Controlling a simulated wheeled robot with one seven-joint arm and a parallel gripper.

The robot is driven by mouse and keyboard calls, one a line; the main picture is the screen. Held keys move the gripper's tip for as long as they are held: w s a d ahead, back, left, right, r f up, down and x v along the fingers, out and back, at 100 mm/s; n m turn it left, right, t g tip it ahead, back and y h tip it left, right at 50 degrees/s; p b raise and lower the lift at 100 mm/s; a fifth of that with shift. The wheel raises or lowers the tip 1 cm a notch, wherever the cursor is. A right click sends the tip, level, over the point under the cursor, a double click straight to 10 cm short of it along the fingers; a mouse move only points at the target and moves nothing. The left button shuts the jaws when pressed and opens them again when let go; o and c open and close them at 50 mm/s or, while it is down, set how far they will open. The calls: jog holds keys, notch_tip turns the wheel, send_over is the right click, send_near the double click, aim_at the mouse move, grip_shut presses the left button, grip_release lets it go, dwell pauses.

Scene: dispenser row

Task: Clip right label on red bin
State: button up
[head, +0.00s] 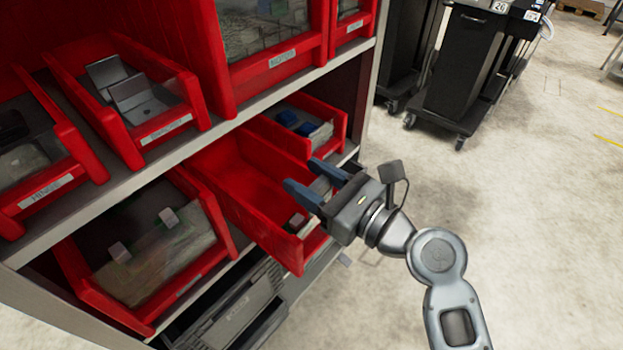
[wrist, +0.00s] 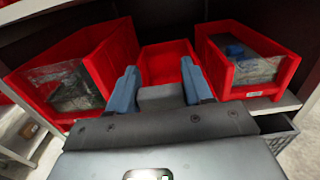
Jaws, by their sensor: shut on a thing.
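The red bin (head: 240,185) in the lower row is pulled forward from the shelf and looks mostly empty. It also shows straight ahead in the wrist view (wrist: 168,62). My gripper (head: 303,174) reaches over the bin's front right part, its blue fingers pointing into it. In the wrist view my gripper (wrist: 159,70) is shut on a plain grey piece (wrist: 162,98), likely the right label. Whether this piece touches the bin cannot be told. A small grey and dark piece (head: 297,222) sits at the bin's front wall, below the fingers.
A red bin with grey items (head: 140,255) stands left, and one with blue items (head: 300,128) stands right. The shelf edge (head: 150,170) runs above the lower row.

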jog(key=shift+f+b, duration=1.65)
jog(key=shift+f, duration=0.45)
jog(key=o, duration=1.1)
jog(key=v, duration=0.7)
jog(key=shift+s+d, duration=0.25)
jog(key=shift+d, duration=0.1)
